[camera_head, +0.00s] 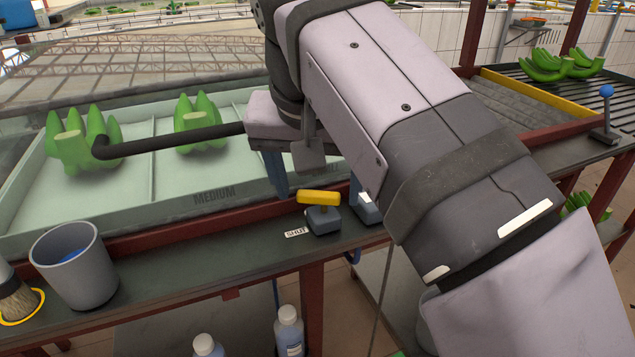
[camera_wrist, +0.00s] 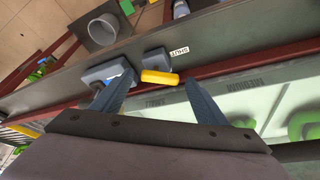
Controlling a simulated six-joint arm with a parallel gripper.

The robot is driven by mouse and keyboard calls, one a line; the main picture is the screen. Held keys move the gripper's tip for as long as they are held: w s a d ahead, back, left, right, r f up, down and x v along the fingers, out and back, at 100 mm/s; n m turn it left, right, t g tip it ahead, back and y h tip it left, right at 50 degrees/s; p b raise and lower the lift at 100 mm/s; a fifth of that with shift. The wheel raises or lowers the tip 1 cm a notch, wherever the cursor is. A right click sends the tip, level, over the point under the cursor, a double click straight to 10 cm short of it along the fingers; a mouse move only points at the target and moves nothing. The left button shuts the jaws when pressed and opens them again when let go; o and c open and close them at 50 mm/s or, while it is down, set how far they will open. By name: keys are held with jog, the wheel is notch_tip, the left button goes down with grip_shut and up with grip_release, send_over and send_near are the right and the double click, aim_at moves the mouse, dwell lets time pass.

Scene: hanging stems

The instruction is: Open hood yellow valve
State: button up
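The yellow valve handle (camera_head: 318,198) is a short bar on a blue-grey body (camera_head: 323,222) on the dark ledge in front of the tray. A "SHUT" label (camera_head: 296,232) lies left of the body. In the wrist view the yellow handle (camera_wrist: 160,77) shows between my fingertips, with its label (camera_wrist: 179,51) beyond. My gripper (camera_wrist: 159,80) is open, with one finger to each side of the handle. No contact shows, and the remaining height gap is hard to judge. In the head view my gripper (camera_head: 318,188) is partly hidden by my wrist.
A second blue-grey valve body (camera_head: 366,208) stands close on the right, partly hidden by my arm. A pale tray (camera_head: 150,228) with green banana bunches lies behind the ledge. A grey cup (camera_head: 75,275) and a brush (camera_head: 17,298) stand left. Bottles (camera_head: 289,330) are below.

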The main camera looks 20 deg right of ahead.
jog(key=shift+r, duration=0.1)
jog(key=p+v, duration=0.3)
jog(key=v, duration=0.4)
